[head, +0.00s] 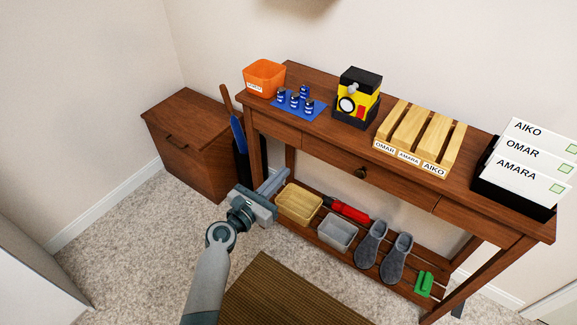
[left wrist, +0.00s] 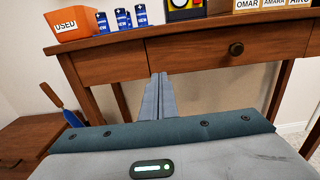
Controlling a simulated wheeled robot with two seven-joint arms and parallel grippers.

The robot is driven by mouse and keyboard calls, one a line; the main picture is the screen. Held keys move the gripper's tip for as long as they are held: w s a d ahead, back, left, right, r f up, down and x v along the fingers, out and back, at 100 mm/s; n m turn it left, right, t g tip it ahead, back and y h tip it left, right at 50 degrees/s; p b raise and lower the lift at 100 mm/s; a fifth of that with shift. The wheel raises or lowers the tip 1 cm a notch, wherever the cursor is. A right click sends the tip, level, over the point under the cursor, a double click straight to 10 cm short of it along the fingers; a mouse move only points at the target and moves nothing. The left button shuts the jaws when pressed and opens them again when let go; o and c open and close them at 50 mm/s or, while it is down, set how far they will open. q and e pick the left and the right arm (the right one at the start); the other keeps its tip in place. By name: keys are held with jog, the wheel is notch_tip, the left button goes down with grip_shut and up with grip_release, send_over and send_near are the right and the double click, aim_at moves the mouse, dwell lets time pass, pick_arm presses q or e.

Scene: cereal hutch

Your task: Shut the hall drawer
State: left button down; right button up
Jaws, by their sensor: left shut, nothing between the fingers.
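The hall drawer (head: 335,160) is in the front of the brown hall table (head: 480,232) and has a round dark brass knob (head: 360,172). Its front looks flush or almost flush with the table; I cannot tell if a small gap is left. In the left wrist view the drawer front (left wrist: 190,58) and knob (left wrist: 236,49) face me. My left gripper (head: 282,174) is shut and empty, left of the knob and below the drawer's level in the head view. In the left wrist view its fingertips (left wrist: 158,76) overlap the drawer's lower left edge; contact is unclear. My right gripper is not in view.
A brown cabinet (head: 190,140) stands left.

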pick_arm(q)
jog(key=shift+v, duration=1.05)
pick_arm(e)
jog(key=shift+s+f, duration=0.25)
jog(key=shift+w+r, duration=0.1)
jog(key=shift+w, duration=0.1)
